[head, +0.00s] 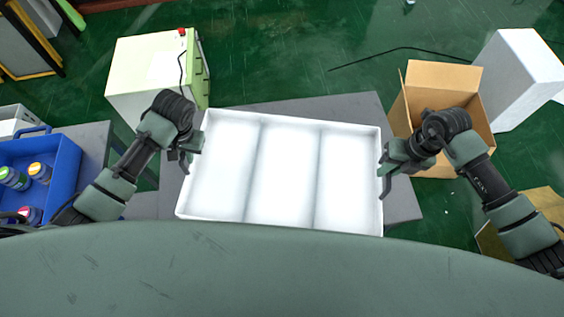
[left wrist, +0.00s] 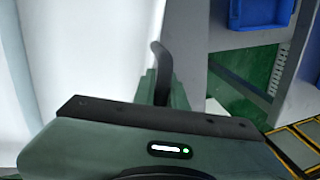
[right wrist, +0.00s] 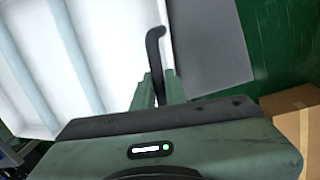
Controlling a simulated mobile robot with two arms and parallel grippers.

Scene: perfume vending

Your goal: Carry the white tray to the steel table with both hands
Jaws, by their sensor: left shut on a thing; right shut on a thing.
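The white tray (head: 283,172) has three compartments and is empty. It sits in front of me in the head view, above or on a grey table top (head: 350,107); I cannot tell whether it touches it. My left gripper (head: 188,158) is shut on the tray's left wall. My right gripper (head: 384,180) is shut on its right wall. The tray also fills the left part of the left wrist view (left wrist: 70,60) and of the right wrist view (right wrist: 85,55).
A blue crate (head: 62,158) with several bottles stands on a grey surface at the left. A pale green cabinet (head: 150,70) stands behind the tray. An open cardboard box (head: 440,80) and a white block (head: 515,75) stand at the right. Green floor shows at the back.

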